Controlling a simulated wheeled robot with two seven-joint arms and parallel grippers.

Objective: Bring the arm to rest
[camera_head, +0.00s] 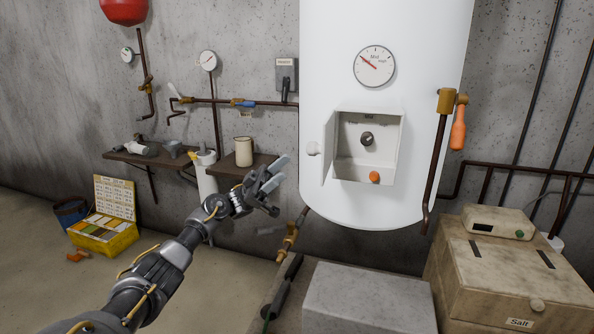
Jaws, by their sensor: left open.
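My left arm (155,283) reaches up from the lower left corner, stretched toward the middle of the view. My left gripper (279,170) is at its end, with its two pale fingers apart and nothing seen between them. The gripper shows in front of the wall, left of the white tank (330,60) and just right of and below a cream cup (244,151) on a brown shelf (228,169). I cannot tell how far it is from the shelf or tank. My right gripper is not in view.
The tank has an open box (393,148) with a knob and an orange button; its door stands open to the left. Pipes and valves line the wall. A grey block (367,300) and a salt box (515,270) stand at right. A yellow case (104,235) is on the floor at left.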

